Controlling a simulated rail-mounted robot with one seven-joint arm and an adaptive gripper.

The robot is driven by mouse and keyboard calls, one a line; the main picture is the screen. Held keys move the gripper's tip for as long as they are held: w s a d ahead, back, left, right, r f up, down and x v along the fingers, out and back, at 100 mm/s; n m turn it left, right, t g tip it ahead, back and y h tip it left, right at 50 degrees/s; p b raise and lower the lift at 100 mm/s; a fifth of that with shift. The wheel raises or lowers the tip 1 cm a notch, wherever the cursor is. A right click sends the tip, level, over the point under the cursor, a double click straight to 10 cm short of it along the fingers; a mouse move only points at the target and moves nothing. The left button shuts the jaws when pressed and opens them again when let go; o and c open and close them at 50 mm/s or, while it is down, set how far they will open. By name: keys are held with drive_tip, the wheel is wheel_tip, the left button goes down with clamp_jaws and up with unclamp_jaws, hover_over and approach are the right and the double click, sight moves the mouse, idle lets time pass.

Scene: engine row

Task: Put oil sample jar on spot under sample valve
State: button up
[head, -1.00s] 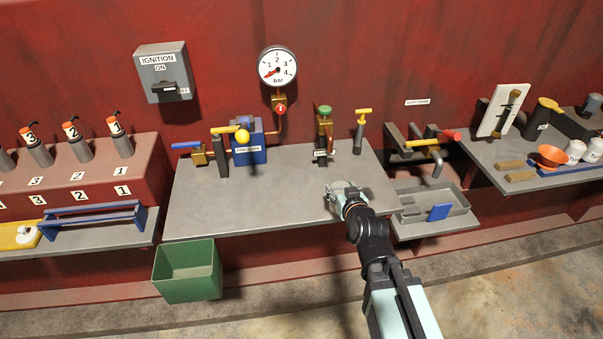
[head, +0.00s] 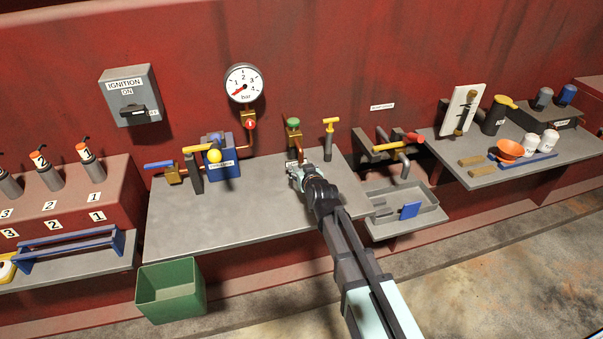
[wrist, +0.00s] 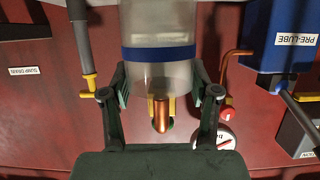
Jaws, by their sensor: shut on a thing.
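My gripper (head: 297,174) is at the far part of the middle bench, just in front of the sample valve (head: 294,136), which has a green knob. In the wrist view my gripper (wrist: 158,95) is shut on the oil sample jar (wrist: 158,25), a clear jar with a blue band, one finger on each side. The valve's copper spout (wrist: 160,112) shows beside the jar's end, close to it in the picture. The spot under the valve is hidden too, and I cannot tell whether the jar touches the bench.
A yellow-handled valve (head: 329,138) stands right of the sample valve. The blue pre-lube unit (head: 222,165) and a pressure gauge (head: 244,83) are to the left. The bench's left front (head: 200,228) is clear. A green bin (head: 171,290) hangs below it.

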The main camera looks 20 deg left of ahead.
drive_tip(key=shift+w+a+r, duration=0.1)
drive_tip(key=shift+w+a, duration=0.35)
drive_tip(key=shift+w, duration=0.15)
drive_tip(key=f, duration=0.1)
drive_tip(key=f+b, duration=0.1)
drive_tip(key=f, duration=0.1)
drive_tip(key=shift+s+d+f, duration=0.1)
drive_tip(key=shift+s+f, duration=0.05)
drive_tip(key=shift+s, duration=0.05)
drive_tip(key=shift+f, duration=0.25)
drive_tip(key=shift+f, duration=0.2)
drive_tip(key=o, duration=1.3)
drive_tip(key=shift+r, duration=0.15)
